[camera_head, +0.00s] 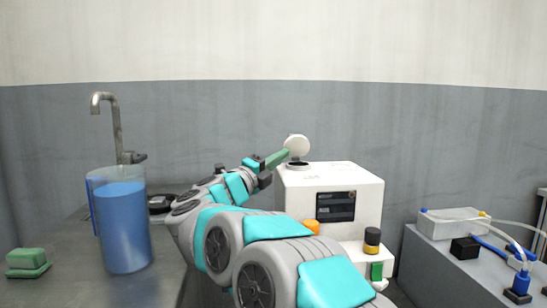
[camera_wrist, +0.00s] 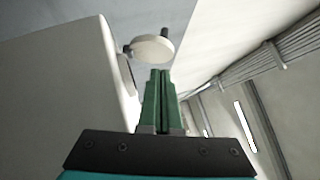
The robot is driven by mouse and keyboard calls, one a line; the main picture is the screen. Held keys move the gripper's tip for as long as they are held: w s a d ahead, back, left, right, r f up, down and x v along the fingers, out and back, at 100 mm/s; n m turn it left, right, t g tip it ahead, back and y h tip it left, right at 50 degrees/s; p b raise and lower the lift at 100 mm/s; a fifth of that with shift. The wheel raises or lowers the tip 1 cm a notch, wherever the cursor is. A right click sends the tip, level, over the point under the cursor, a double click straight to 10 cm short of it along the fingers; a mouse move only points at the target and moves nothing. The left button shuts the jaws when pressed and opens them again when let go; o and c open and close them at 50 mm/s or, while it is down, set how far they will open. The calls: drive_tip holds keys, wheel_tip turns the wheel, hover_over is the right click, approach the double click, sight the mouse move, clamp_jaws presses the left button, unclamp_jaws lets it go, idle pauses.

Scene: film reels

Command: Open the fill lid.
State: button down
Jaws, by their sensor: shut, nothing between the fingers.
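The fill lid (camera_head: 297,145) is a round off-white disc on top of the white machine (camera_head: 298,185). My gripper (camera_head: 287,153) has green fingers and is shut and empty. Its tips are at or very close to the left side of the lid; I cannot tell whether they touch. In the wrist view the fingers (camera_wrist: 160,72) lie together.
A clear pitcher of blue liquid (camera_head: 123,225) stands at the left below a metal tap (camera_head: 117,125). Green sponges (camera_head: 27,262) lie by it. An orange knob (camera_head: 311,226) and a black-and-yellow knob (camera_head: 372,238) are on the machine's front. Boxes with tubes (camera_head: 455,224) are at the right.

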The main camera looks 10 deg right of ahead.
sight(289, 137)
drive_tip(key=p+x, duration=0.1)
drive_tip(key=x, duration=0.4)
drive_tip(key=shift+f, duration=0.1)
drive_tip(key=shift+w+r+n+y+p, duration=0.2)
drive_tip(key=shift+r+n+y+p, duration=0.25)
drive_tip(key=shift+p, duration=0.65)
drive_tip(key=shift+w+r+n+g+p, duration=0.15)
drive_tip(key=shift+n+g+p, duration=0.15)
drive_tip(key=shift+p, duration=0.2)
drive_tip(key=shift+w+r+p, duration=0.25)
drive_tip(key=shift+w, duration=0.45)
drive_tip(key=shift+w+r+p, duration=0.2)
drive_tip(key=shift+w+r, duration=0.1)
drive_tip(key=shift+w, duration=0.5)
